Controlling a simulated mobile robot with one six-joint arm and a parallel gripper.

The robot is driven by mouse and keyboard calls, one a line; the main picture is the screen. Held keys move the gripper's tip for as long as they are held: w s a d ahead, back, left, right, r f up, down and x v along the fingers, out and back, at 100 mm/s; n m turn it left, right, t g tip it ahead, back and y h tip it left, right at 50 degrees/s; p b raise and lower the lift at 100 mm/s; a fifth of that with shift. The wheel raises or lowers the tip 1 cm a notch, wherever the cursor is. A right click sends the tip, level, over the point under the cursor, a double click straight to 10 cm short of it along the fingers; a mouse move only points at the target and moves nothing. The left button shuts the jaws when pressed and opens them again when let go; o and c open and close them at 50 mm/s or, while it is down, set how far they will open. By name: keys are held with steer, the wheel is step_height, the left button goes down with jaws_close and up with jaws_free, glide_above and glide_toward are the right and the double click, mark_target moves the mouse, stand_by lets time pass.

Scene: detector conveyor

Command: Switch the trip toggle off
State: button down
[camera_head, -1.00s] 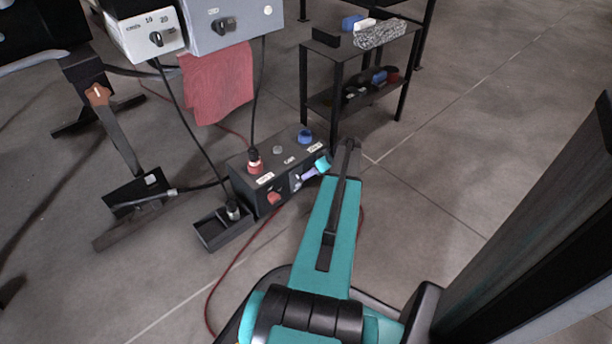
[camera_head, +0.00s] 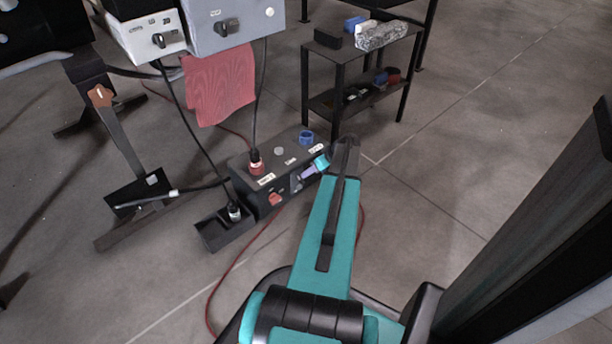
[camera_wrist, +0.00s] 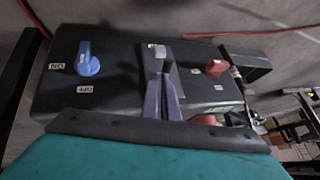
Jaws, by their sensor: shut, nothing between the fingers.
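The dark control box (camera_head: 262,188) stands on the floor at the centre of the head view. A small white label shows just past the fingertips. The trip toggle is not clearly visible; the fingers cover the middle of the panel. I cannot tell its position or whether the fingers touch it. In the head view my gripper (camera_head: 303,178) is at the box's front.
A small open black tray (camera_head: 222,235) adjoins the box's left end. Cables run down to the box and tray from above. A red cable (camera_head: 235,262) crosses the floor in front. A black shelf (camera_head: 340,85) stands behind. Floor to the right is clear.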

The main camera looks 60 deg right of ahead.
steer(key=shift+r, duration=0.1)
steer(key=s+d+r+p, duration=0.3)
steer(key=s+r+p, duration=0.2)
steer(key=s, duration=0.5)
steer(key=shift+v, duration=0.85)
steer(key=shift+w+r, duration=0.1)
